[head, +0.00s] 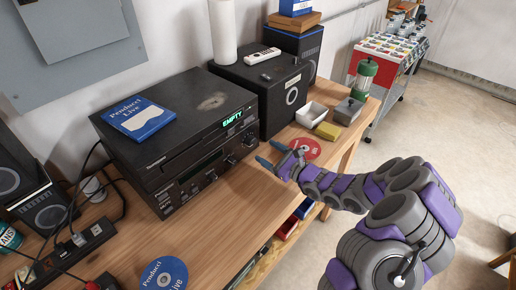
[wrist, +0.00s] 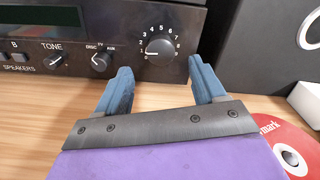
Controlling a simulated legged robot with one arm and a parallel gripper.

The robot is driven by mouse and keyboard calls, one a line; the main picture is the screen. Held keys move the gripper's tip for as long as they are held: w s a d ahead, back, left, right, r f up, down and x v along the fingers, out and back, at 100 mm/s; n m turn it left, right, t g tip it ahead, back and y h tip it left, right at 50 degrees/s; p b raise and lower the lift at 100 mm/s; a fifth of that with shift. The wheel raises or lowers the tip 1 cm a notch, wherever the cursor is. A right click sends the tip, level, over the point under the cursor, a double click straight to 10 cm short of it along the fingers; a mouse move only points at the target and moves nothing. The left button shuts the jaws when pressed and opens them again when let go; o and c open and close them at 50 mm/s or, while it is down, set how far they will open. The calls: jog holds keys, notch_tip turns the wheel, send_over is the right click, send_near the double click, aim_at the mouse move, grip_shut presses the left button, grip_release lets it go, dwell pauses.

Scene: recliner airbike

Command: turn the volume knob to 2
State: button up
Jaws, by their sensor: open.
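The volume knob (wrist: 159,51) is a round dark knob on the right of the stereo's black front panel, with a ring of white numbers around it. Its pale mark points left, towards the low numbers; the exact number is too small to tell. In the head view the stereo (head: 185,135) stands on the wooden bench, its display reading EMPTY. My gripper (wrist: 158,72) is open and empty, its blue fingers either side of the knob in the wrist view. The fingers appear to be in front of the panel; I cannot tell any contact. My gripper (head: 270,153) also shows in the head view.
Left of the volume knob are a source selector knob (wrist: 101,61) and a tone knob (wrist: 54,62). A red disc (head: 305,148) lies on the bench near my gripper. A black speaker (head: 270,90) stands right of the stereo. A blue disc (head: 164,274) lies in front.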

aim_at(254, 143)
jog(key=shift+b+x, duration=0.45)
jog(key=shift+x, duration=2.2)
jog(key=shift+c, duration=0.2)
jog(key=c, duration=1)
jog(key=shift+r+m+p, duration=0.2)
jog(key=shift+m+p, duration=0.2)
jog(key=shift+p, duration=0.55)
jog(key=shift+w+d+f+m+p, duration=0.1)
jog(key=shift+f+m+p, duration=0.1)
jog(key=shift+m+p, duration=0.8)
jog(key=o, duration=1)
jog(key=shift+o, duration=0.2)
jog(key=shift+d, duration=0.1)
